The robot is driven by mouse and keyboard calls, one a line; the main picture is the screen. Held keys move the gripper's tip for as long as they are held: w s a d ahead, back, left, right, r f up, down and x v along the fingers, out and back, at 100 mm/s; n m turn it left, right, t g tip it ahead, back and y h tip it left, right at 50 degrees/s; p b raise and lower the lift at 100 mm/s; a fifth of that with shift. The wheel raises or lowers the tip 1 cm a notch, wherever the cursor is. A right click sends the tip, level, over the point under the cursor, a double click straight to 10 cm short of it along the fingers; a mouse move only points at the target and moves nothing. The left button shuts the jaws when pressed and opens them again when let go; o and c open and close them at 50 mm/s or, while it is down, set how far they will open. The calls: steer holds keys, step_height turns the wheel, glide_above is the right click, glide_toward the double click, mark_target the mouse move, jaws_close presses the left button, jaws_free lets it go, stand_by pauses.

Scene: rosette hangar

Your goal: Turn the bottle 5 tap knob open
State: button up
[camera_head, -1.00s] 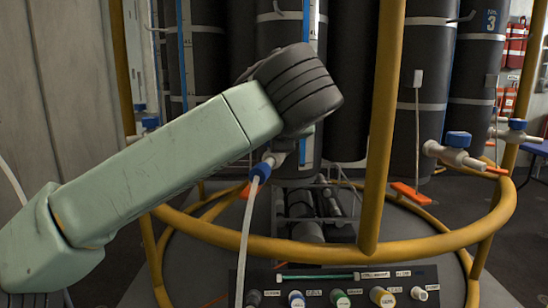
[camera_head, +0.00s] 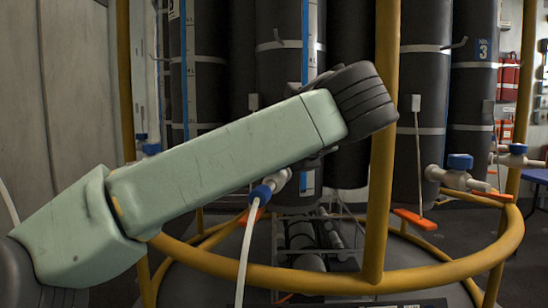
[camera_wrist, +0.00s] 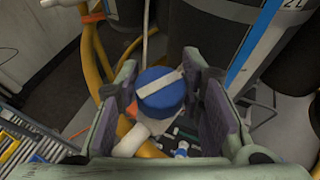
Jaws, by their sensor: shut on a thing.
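The blue tap knob (camera_wrist: 163,92), with a pale bar across its top, sits on a white tap body (camera_wrist: 132,138) in the wrist view. My gripper (camera_wrist: 167,98) has a finger on either side of the knob and is shut on it. The bar runs slantwise across the knob. In the head view my forearm covers the gripper and the held knob. A white tap with a blue hose collar (camera_head: 262,193) shows just below the arm. No number for the held tap's bottle is readable.
A yellow tubular frame (camera_head: 383,150) and ring rail (camera_head: 330,281) stand around the dark bottles. Another blue-knobbed tap (camera_head: 459,161) is at the right, near a bottle labelled 3 (camera_head: 483,60). A pale hose (camera_head: 244,265) hangs below the middle tap.

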steer(key=o, duration=1.2)
step_height(320, 180, up, 10)
